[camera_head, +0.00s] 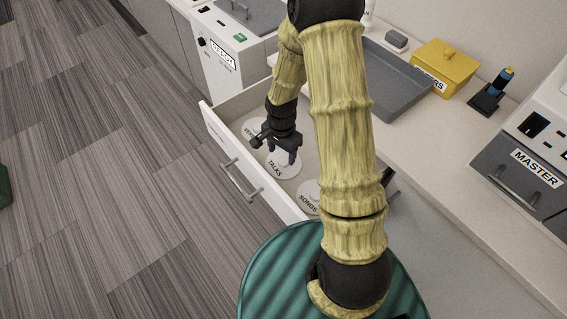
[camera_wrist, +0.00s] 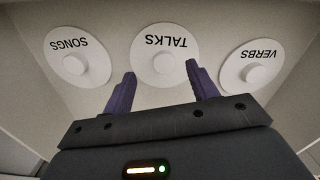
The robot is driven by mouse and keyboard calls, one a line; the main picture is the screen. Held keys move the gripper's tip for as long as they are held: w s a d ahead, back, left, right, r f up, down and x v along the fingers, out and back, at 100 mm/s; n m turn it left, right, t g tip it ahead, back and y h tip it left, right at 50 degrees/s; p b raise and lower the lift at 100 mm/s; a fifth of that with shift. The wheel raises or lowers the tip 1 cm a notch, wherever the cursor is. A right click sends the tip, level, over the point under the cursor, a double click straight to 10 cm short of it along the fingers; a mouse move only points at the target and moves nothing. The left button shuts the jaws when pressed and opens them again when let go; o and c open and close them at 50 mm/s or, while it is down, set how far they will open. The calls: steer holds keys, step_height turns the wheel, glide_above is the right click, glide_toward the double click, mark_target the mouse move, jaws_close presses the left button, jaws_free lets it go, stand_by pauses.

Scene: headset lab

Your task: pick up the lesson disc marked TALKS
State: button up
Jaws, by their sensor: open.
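The lesson disc marked TALKS (camera_head: 279,167) is a white disc lying in the open drawer, between two others. In the wrist view the TALKS disc (camera_wrist: 165,50) is at the top middle, with a raised white knob at its centre. My gripper (camera_head: 284,158) is down inside the drawer, over the TALKS disc. In the wrist view its two purple fingers (camera_wrist: 162,78) are apart, with nothing between them. The fingertips point toward the disc's near edge; whether they touch it I cannot tell.
The SONGS disc (camera_wrist: 79,57) and VERBS disc (camera_wrist: 252,64) lie on either side. The open drawer (camera_head: 240,178) has walls close around the discs. On the counter stand a grey tray (camera_head: 399,84), a yellow box (camera_head: 444,66) and the MASTER unit (camera_head: 523,172).

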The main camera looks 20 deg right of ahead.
mark_target(282, 162)
steer(key=shift+f, duration=0.3)
steer(key=f, duration=0.5)
steer(key=shift+w+d, duration=0.2)
steer(key=shift+w, duration=0.2)
steer(key=shift+c, duration=0.5)
steer(key=c, duration=1)
